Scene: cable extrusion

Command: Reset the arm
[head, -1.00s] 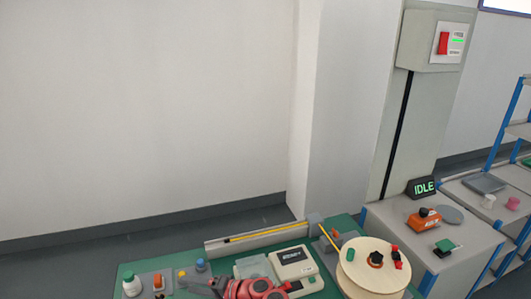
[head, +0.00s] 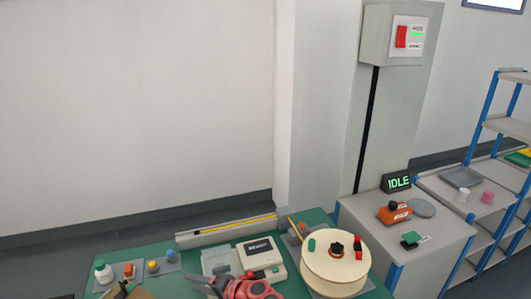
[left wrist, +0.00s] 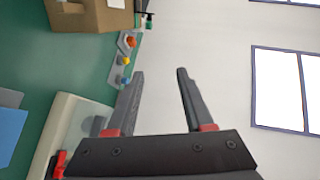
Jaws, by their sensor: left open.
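My left arm shows at the bottom of the head view, red and dark grey, with the left gripper (head: 207,284) pointing left over the green table (head: 135,253). In the left wrist view the left gripper (left wrist: 160,73) has its two grey fingers spread apart with nothing between them. The fingers are seen against the pale wall, beside the table edge. My right gripper is in neither view.
A bottle (head: 103,271), buttons (head: 153,266), a scale-like device (head: 261,256), a long trough (head: 226,231) and a wooden spool (head: 336,262) stand on the table. A cardboard box (left wrist: 90,15) shows in the wrist view. An IDLE sign (head: 398,182) stands right.

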